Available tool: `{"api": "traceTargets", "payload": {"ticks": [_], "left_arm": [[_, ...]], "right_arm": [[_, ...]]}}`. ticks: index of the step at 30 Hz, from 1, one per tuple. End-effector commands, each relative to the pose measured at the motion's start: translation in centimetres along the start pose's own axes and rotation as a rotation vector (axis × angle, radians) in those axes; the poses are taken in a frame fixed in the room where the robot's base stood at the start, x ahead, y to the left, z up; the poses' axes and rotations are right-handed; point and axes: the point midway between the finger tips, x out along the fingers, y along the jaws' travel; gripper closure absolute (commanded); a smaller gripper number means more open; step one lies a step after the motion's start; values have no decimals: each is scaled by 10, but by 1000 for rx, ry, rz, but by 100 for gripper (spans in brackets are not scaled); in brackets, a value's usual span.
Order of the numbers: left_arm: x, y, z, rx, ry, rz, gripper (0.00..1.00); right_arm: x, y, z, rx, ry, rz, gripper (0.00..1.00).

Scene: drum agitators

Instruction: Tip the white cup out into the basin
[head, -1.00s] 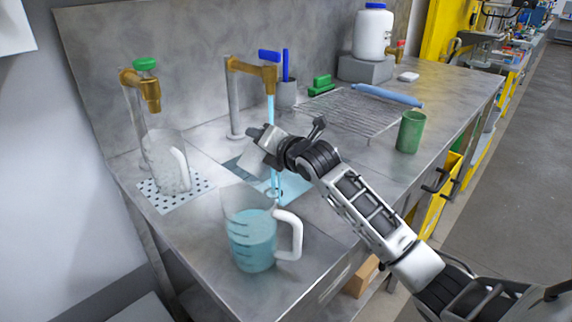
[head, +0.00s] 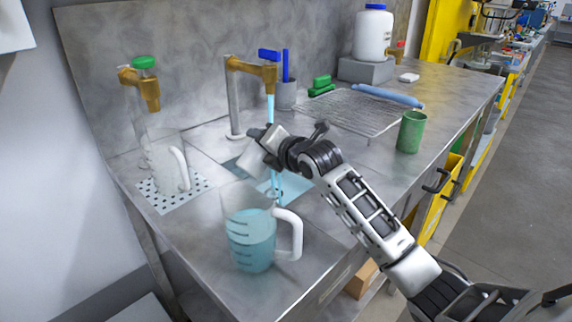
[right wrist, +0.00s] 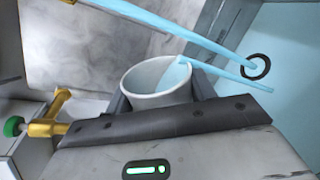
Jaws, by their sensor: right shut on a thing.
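My right gripper (head: 263,140) is shut on the white cup (head: 256,158) and holds it tilted above the basin (head: 272,187). In the right wrist view the cup (right wrist: 145,84) sits between the fingers, with its mouth visible and some blue water inside. A thin blue stream runs from its lip toward the basin (right wrist: 288,45). The tap with the blue handle (head: 268,58) is running, and its stream falls into the basin close beside the cup. The gripper hides part of the cup in the head view. My left gripper is not in view.
A clear jug of blue water (head: 252,238) stands in front of the basin. Another clear jug (head: 166,165) stands on a perforated plate under the green-handled tap (head: 145,80). A green cup (head: 411,132) and a wire rack (head: 345,112) are to the right.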

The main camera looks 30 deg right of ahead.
Motion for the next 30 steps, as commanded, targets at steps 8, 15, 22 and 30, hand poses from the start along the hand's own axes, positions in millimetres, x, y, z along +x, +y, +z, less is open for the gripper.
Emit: {"api": "traceTargets", "payload": {"ticks": [8, 15, 22, 30], "left_arm": [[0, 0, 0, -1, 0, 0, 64], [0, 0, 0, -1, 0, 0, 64], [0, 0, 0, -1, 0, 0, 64], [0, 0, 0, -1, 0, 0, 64]], "right_arm": [[0, 1, 2, 24, 6, 1, 67], [0, 2, 2, 43, 12, 1, 67], [0, 2, 2, 62, 19, 2, 67], [-1, 2, 3, 82, 25, 2, 67]]}}
